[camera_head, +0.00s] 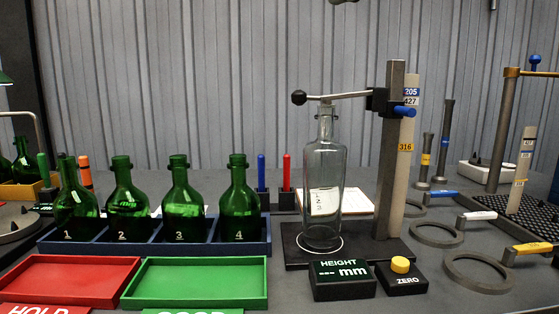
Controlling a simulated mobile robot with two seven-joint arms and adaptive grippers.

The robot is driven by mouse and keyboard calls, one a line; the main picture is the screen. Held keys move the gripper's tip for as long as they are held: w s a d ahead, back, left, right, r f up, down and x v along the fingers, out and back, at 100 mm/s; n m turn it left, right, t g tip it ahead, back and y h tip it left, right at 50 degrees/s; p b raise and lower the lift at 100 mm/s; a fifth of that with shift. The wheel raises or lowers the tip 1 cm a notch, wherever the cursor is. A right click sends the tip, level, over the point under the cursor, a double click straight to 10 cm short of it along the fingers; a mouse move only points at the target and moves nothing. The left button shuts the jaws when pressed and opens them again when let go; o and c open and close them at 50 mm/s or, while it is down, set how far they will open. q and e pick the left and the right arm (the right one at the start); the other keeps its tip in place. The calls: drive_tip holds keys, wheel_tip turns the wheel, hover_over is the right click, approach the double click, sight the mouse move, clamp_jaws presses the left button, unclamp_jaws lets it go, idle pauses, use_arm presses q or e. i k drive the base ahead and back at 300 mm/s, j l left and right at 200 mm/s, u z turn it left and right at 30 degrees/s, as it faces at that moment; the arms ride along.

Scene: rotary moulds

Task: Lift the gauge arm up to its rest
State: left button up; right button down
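The gauge arm (339,96) is a thin metal bar with a black ball knob (299,97) at its left end. It runs from a dark carriage on the grey gauge post (393,150) and slopes slightly down to the left. Its underside is at the mouth of a clear glass bottle (323,185), which stands upright on the dark gauge base. I cannot tell whether they touch. The height display (342,278) reads dashes and "mm". I cannot make out the rest for certain. Neither gripper is in view.
Several numbered green bottles stand in a blue rack (150,237) at left. A red tray (68,281) and a green tray (196,283) lie empty in front. A yellow-button ZERO box (402,275) sits beside the display. Ring tools with handles (478,272) lie at right.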

sight(299, 97)
drive_tip(key=k, duration=1.4)
